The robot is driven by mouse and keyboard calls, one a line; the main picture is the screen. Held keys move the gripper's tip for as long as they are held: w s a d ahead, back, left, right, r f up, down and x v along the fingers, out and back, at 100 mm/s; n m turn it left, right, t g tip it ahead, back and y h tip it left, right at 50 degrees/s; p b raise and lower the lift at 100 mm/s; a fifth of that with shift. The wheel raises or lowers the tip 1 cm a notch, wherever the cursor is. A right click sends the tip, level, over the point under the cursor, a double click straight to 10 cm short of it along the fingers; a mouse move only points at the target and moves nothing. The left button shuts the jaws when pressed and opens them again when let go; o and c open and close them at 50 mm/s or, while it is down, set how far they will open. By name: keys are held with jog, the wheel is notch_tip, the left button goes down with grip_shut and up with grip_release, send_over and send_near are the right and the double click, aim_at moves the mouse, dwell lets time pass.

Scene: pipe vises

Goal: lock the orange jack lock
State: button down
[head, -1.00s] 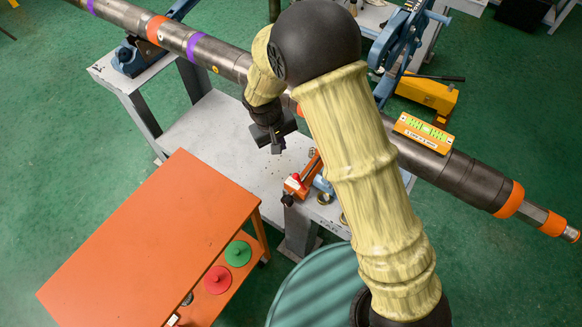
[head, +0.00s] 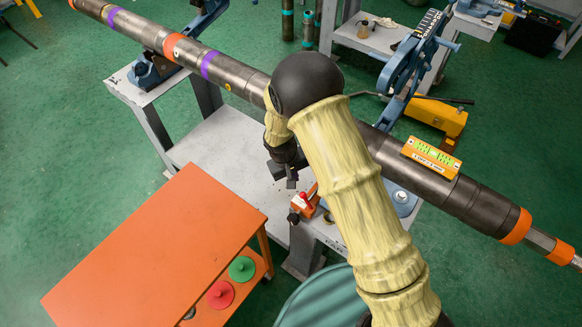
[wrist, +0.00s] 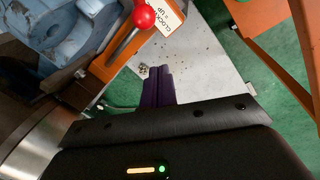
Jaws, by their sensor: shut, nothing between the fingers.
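The orange jack lock (head: 299,207) sits on the near end of the grey bench, with a red ball knob. In the wrist view its orange bar (wrist: 112,61) lies at upper left, with the red knob (wrist: 143,17) on a metal stem and a white tag (wrist: 168,18) beside it reading roughly "lock up". My gripper (head: 291,183) is just above and left of the lock in the head view. In the wrist view its purple fingers (wrist: 158,86) are together and empty, below the knob and apart from it. My arm hides part of the bench around the lock.
A long steel pipe (head: 240,76) runs across the bench in a blue vise (head: 152,70), with a yellow level (head: 432,156) on it. A teal drum (head: 325,298) stands close by.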

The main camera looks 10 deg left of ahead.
aim_at(307, 201)
jog(key=shift+s+d+f+p, duration=0.1)
jog(key=shift+s+d+p, duration=0.6)
jog(key=shift+s+d, duration=0.5)
jog(key=shift+s, duration=0.25)
jog(key=shift+s+d, duration=0.1)
jog(key=shift+d, duration=0.05)
jog(key=shift+y, duration=0.3)
